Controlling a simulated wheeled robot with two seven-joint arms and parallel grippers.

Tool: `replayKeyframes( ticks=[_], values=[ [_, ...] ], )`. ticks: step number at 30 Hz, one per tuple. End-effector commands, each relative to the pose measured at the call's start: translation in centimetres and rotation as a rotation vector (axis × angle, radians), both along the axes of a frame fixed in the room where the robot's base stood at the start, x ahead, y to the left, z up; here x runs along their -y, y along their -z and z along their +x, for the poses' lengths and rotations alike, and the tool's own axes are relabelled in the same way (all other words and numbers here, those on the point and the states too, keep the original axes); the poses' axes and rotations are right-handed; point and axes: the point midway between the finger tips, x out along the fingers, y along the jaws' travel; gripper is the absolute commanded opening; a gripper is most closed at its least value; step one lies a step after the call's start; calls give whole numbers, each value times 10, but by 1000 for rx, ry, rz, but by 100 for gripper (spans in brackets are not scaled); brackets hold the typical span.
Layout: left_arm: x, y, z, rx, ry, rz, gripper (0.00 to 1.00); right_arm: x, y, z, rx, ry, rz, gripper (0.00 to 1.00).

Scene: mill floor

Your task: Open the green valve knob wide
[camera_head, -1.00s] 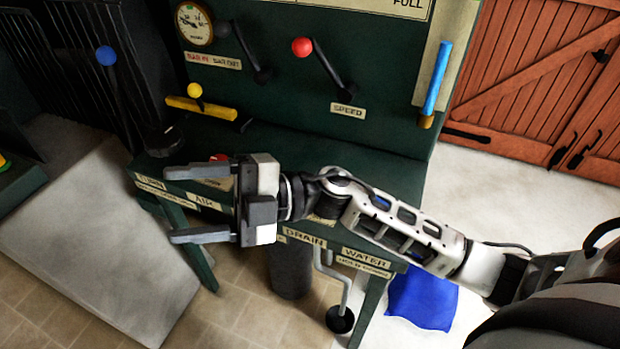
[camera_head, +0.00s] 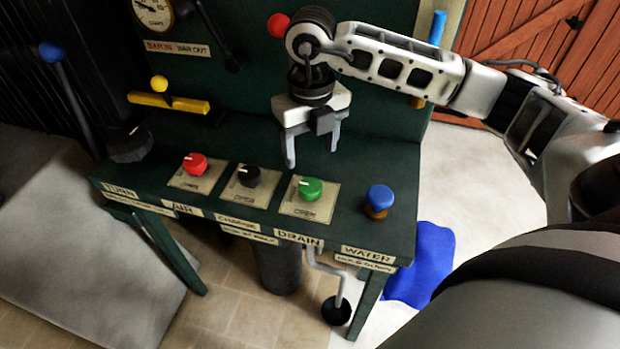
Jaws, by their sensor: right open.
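The green valve knob (camera_head: 311,189) sits on a pale plate on the sloped top of the dark green console (camera_head: 150,180), above the DRAIN label (camera_head: 298,238). A white pointer mark shows on the knob's upper left. My right gripper (camera_head: 312,158) is open and empty, with its fingers pointing down. It hangs just behind and above the green knob, apart from it as far as I can see. My left gripper is not in view.
A black knob (camera_head: 248,176) and a red knob (camera_head: 195,164) stand left of the green one. A blue knob (camera_head: 379,199) stands to the right. A yellow handle (camera_head: 168,102) and the red lever ball (camera_head: 277,25) are behind. A blue cloth (camera_head: 424,262) lies on the floor.

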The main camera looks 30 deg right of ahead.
Motion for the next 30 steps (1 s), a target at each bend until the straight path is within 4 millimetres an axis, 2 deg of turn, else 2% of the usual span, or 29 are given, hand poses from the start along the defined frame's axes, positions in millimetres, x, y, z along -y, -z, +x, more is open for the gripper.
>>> replayKeyframes(
  ticks=[1, 6, 12, 18, 26, 27, 30],
  values=[
    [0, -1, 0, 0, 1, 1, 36, 0, 12, -1, -6, 0, 0, 65],
    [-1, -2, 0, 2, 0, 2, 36, 0, 48, -1, -5, -1, 1, 65],
    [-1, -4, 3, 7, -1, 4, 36, -1, 80, 0, -2, -2, 3, 65],
    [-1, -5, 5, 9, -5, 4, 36, -1, 94, 0, 0, -2, 2, 65],
    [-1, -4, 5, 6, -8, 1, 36, -1, 96, 0, 0, -2, 3, 65],
    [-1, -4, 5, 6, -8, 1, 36, -1, 96, 0, 0, -2, 3, 62],
    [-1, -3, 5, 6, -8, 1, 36, -1, 96, 0, 0, -2, 3, 34]
  ],
)
